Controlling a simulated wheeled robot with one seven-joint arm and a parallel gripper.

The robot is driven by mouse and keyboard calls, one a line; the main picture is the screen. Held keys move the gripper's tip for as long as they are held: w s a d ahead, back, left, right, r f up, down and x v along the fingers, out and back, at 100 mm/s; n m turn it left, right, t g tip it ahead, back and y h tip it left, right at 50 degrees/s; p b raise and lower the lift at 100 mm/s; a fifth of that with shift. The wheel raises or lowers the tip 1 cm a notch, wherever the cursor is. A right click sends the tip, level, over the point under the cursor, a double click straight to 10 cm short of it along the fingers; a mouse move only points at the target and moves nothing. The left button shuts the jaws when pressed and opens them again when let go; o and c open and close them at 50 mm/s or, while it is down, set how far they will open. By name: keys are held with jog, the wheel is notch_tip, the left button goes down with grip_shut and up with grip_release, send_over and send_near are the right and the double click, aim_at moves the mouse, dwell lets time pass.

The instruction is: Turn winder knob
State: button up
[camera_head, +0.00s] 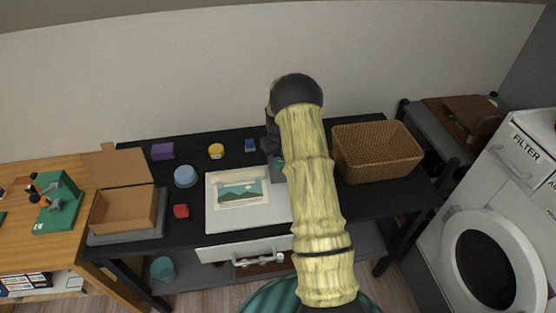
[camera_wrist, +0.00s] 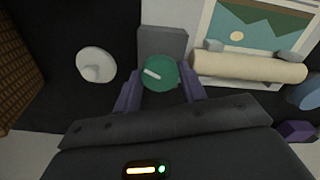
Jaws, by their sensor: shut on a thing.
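The winder knob (camera_wrist: 159,72) is a round green disc with a white pointer mark, in the middle of the wrist view beside a grey block (camera_wrist: 162,41). In that view the white mark slants down to the right. My gripper (camera_wrist: 160,85) is shut on the knob, one purple finger on each side. A beige roller (camera_wrist: 248,68) lies right of the knob, at the edge of a landscape picture (camera_wrist: 258,22). In the head view the picture (camera_head: 240,193) lies on a white panel, and a small green part of the knob (camera_head: 278,163) shows beside my arm, which hides most of my gripper.
A wicker basket (camera_head: 377,149) stands right of my arm on the black table (camera_head: 200,229). Left of it are a yellow-topped round thing (camera_head: 216,151), blue cylinder (camera_head: 185,176), red block (camera_head: 181,211), purple block (camera_head: 162,151) and open cardboard box (camera_head: 124,209). A white disc (camera_wrist: 96,65) lies near my gripper.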

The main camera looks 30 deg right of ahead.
jog(key=m, duration=0.4)
jog(key=shift+w+r+m, duration=0.1)
jog(key=shift+m, duration=0.2)
jog(key=m, duration=1)
jog(key=shift+r, duration=0.1)
jog(key=m, duration=0.5)
jog(key=shift+p, duration=0.35)
jog(key=m, duration=0.5)
jog(key=shift+p, duration=0.4)
jog(key=m+p, duration=0.1)
jog(key=m, duration=0.4)
jog(key=m+p, duration=0.1)
jog(key=m, duration=0.3)
jog(key=shift+m, duration=0.4)
jog(key=m, duration=0.4)
jog(key=shift+m+p, duration=0.3)
jog(key=shift+m, duration=0.1)
